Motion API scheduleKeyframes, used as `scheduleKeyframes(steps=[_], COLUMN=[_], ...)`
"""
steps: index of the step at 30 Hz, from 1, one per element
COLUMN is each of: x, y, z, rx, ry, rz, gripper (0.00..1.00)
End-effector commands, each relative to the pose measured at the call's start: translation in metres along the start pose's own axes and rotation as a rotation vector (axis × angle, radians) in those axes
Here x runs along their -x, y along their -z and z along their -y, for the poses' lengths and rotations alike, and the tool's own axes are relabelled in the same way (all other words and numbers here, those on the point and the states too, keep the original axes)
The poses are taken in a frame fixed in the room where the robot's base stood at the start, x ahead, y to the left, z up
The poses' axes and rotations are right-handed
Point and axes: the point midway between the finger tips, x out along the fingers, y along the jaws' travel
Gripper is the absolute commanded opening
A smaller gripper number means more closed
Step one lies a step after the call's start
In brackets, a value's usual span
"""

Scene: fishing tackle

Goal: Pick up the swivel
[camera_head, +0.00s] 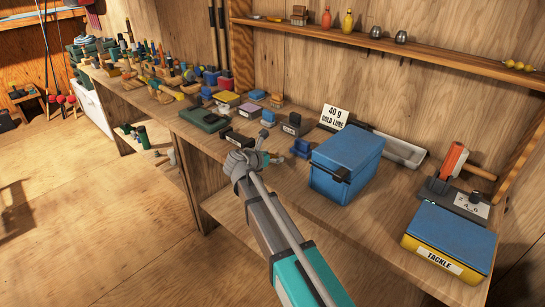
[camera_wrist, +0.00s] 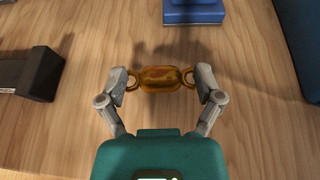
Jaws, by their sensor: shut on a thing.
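The swivel (camera_wrist: 160,79) is a small brass-coloured barrel with a ring at each end. In the wrist view it lies crosswise between my two fingers. My gripper (camera_wrist: 161,84) is shut on it, with a fingertip at each end ring. I cannot tell whether the swivel touches the bench or is just above it. In the head view my gripper (camera_head: 272,158) is over the workbench, left of the big blue box, and the swivel cannot be made out there.
A blue tackle box (camera_head: 345,165) stands right of my gripper. A blue block (camera_wrist: 194,10) is beyond the swivel, and a dark block (camera_wrist: 30,73) is to its left. A yellow and blue tackle box (camera_head: 450,235) sits at the bench's right. Bare wood surrounds the swivel.

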Motion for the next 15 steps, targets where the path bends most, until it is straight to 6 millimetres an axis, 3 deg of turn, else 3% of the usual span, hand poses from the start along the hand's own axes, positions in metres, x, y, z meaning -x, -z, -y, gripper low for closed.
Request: scheduleKeyframes(steps=[15], x=[0.052], y=[-0.048], z=[0.027], rx=[0.000], ry=[-0.001], rz=[0.000], gripper=[0.36])
